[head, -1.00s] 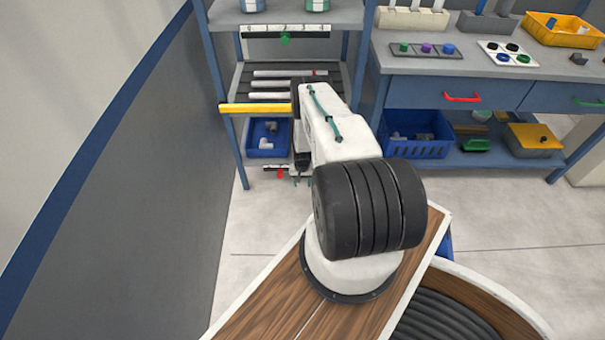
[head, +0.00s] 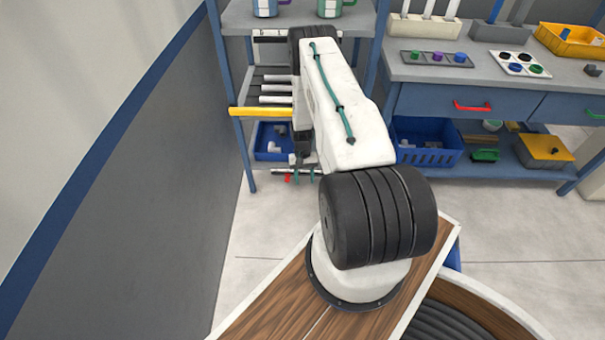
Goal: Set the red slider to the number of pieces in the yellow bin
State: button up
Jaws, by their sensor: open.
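The red slider (head: 288,179) sits on a scale rail low on the blue shelf rack, below the lower tray. My gripper (head: 304,172) is open, small in view and partly hidden by my arm. It is close to the right of the red slider; I cannot tell whether they touch. The yellow bin (head: 568,46) stands on the workbench at the far right. A blue piece (head: 552,23) and some pale pieces show in it, but its near wall hides part of the inside, so the count is unclear.
The rack's yellow bar (head: 258,112) and white pipes (head: 276,88) lie above the red slider. A blue bin (head: 270,143) with white fittings is just behind it. A grey wall (head: 130,200) closes the left side. Floor in front of the workbench (head: 530,240) is clear.

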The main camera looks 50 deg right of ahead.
jog(key=shift+w+a+r, duration=0.15)
jog(key=shift+r, duration=0.65)
jog(key=shift+w+a+r, duration=0.15)
jog(key=shift+r, duration=0.6)
